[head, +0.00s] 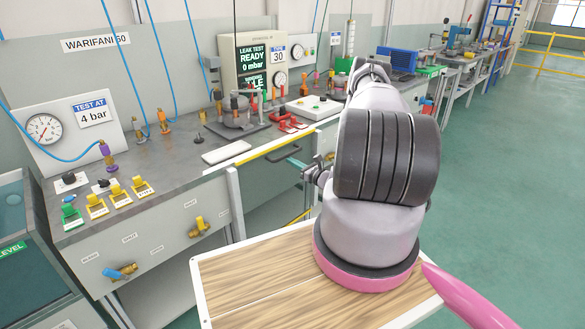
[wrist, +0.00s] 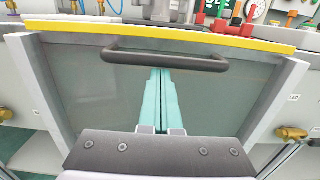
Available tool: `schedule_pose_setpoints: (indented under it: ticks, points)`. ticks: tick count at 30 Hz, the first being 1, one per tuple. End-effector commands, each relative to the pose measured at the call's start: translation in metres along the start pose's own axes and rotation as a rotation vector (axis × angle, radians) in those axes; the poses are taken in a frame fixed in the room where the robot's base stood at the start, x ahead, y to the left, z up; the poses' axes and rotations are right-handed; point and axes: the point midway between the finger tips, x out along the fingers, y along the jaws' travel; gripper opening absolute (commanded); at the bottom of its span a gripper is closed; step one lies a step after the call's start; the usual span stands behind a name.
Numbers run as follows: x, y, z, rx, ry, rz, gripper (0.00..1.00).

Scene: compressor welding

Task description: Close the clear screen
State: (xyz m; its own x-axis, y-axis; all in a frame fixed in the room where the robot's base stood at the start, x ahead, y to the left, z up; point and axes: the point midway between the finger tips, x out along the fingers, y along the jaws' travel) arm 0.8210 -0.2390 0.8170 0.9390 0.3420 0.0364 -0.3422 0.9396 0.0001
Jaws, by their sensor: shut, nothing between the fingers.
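The clear screen (wrist: 90,80) is a grey see-through panel between two pale side posts, with a yellow strip (wrist: 160,35) along its top edge and a dark bar handle (wrist: 165,60) below the strip. In the head view the screen (head: 262,188) hangs at the bench front, its yellow edge about level with the bench top. My gripper (wrist: 161,72) has its teal fingers together and empty, tips close to the handle's underside; I cannot tell whether they touch it. In the head view my gripper (head: 297,163) is in front of the screen, partly hidden by my arm.
Behind the screen, the bench top (head: 160,170) carries a test fixture (head: 238,112), red clamps (head: 288,125) and a white box (head: 313,106). A leak test display (head: 253,60) stands at the back. Brass valves (head: 200,226) stick out of the front panel. Green floor (head: 500,150) is free at right.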

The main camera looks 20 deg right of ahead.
Motion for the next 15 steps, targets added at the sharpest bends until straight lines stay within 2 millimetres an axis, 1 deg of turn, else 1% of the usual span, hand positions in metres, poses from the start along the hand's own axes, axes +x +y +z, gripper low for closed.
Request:
schedule_pose_setpoints:
  ticks: [1,5,9,15]
  points:
    - [0.003,-0.002,0.016,-0.003,-0.008,-0.001,0.00]
    - [0.004,-0.002,0.054,-0.005,-0.009,-0.001,0.00]
    - [0.006,-0.002,0.100,-0.006,-0.010,0.000,0.00]
    - [0.008,-0.001,0.161,-0.006,-0.010,0.000,0.00]
